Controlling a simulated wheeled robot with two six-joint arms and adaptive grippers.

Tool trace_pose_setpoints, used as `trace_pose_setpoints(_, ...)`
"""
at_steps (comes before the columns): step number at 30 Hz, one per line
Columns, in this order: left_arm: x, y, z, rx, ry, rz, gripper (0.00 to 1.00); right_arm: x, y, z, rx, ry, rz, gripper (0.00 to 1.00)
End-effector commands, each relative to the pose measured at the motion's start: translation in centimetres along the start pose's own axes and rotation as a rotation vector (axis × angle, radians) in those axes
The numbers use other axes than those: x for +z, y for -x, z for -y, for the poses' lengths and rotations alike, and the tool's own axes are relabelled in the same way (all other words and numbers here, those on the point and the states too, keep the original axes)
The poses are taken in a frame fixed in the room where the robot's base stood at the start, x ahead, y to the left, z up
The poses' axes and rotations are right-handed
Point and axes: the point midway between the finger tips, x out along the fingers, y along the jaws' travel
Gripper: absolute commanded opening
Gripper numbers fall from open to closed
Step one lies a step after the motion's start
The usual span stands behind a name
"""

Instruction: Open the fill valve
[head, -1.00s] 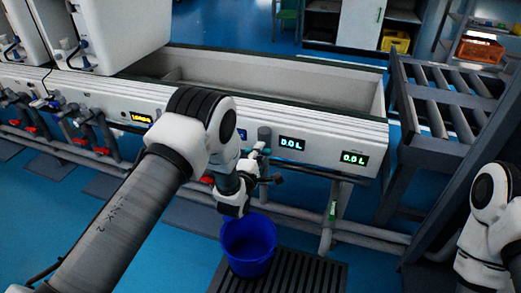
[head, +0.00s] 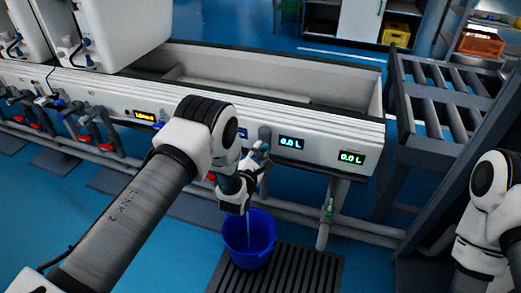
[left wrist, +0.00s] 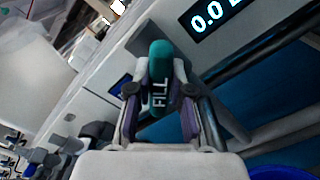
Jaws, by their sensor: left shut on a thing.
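The fill valve's teal handle (left wrist: 161,62), marked FILL, stands between the two fingers of my left gripper (left wrist: 160,98) in the left wrist view. The fingers are shut on it from both sides. In the head view my left gripper (head: 256,163) is at the front of the white trough, left of a 0.0 L display (head: 291,143). The handle is mostly hidden there. A thin pale streak like water (head: 248,226) runs down towards the blue bucket (head: 248,248) below. My right arm is at the right edge; its gripper is out of view.
The white trough (head: 350,90) runs across the back, with another 0.0 L display (head: 351,158) on its front. Several red-handled valves line the left. The bucket stands on a dark grate (head: 300,270). A roller conveyor (head: 440,95) is at the right.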

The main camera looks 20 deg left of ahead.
Motion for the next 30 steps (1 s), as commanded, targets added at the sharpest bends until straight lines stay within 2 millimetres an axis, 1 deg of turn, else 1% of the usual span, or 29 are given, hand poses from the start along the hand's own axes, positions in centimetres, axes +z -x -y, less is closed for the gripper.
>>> trace_pose_setpoints(1,-0.2,0.2,0.5,-0.013,0.002,-0.003,0.00,0.0,0.0,0.0,0.000,0.000,0.000,0.40)
trace_pose_setpoints(10,-0.2,0.3,0.7,-0.015,0.002,-0.004,0.00,0.0,-0.1,0.0,0.000,0.000,0.000,0.40)
trace_pose_setpoints(11,-0.2,0.3,0.7,-0.016,0.002,-0.004,0.23,0.0,-0.1,0.0,0.000,0.000,0.000,0.40)
trace_pose_setpoints(12,-0.2,0.3,0.7,-0.015,0.002,-0.004,0.38,0.0,-0.1,0.0,0.000,0.000,0.000,0.40)
trace_pose_setpoints(13,-0.2,0.3,0.6,-0.015,0.002,-0.004,0.46,0.0,-0.1,0.0,0.000,0.000,0.000,0.40)
trace_pose_setpoints(23,-0.1,0.4,0.3,-0.008,0.002,-0.003,0.46,0.0,0.0,0.0,0.000,0.000,0.000,0.40)
trace_pose_setpoints(26,-0.1,1.4,0.4,-0.009,0.002,-0.003,0.46,0.0,0.0,0.0,0.000,0.000,0.000,0.40)
trace_pose_setpoints(29,-0.1,3.5,0.4,-0.012,0.002,-0.004,0.46,0.0,0.0,0.0,0.000,0.000,0.000,0.40)
trace_pose_setpoints(30,-0.1,4.6,0.5,-0.013,0.002,-0.004,0.46,0.0,0.0,0.0,0.000,0.000,0.000,0.40)
